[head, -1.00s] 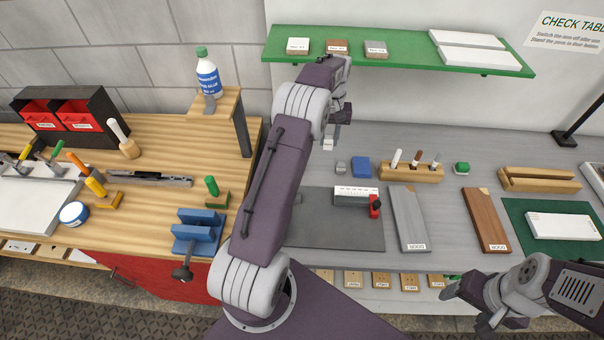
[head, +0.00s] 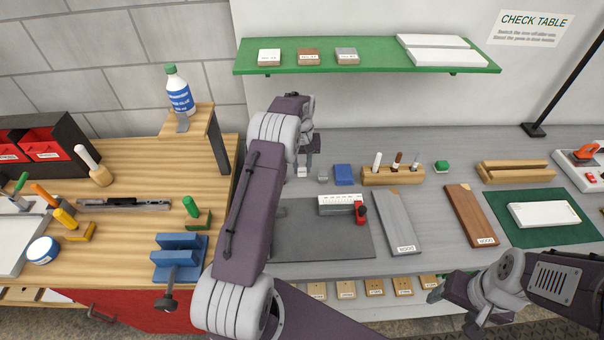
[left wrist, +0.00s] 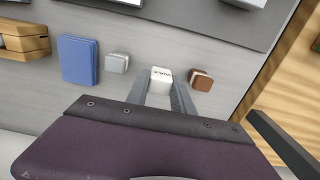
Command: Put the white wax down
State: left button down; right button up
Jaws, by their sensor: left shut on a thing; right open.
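The white wax (left wrist: 161,76) is a small white labelled block between the fingers of my left gripper (left wrist: 163,88). In the head view, the white wax (head: 302,171) shows below my left gripper (head: 304,163), low over the grey table's back part. I cannot tell whether it touches the tabletop. A grey block (left wrist: 117,62) stands on one side of it and a brown block (left wrist: 202,79) on the other, both apart from it. The brown block is hidden in the head view. My right gripper (head: 453,308) is open and empty at the front right.
A blue block (head: 343,175) and a wooden holder with pens (head: 393,175) stand right of the wax. A grey mat (head: 315,240) with a white ruler lies in front. A green shelf (head: 380,55) with small labelled blocks hangs above. A wooden bench (head: 130,220) is at left.

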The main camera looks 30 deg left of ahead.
aim_at(302, 174)
pick_arm(q)
notch_tip(302, 174, down, 3)
jog(key=shift+s+r+p, duration=0.1)
jog(key=shift+s+p, duration=0.05)
jog(key=shift+p, duration=0.25)
jog(key=shift+f, duration=0.45)
jog(key=shift+f, duration=0.15)
jog(key=c, duration=1.1)
grip_release()
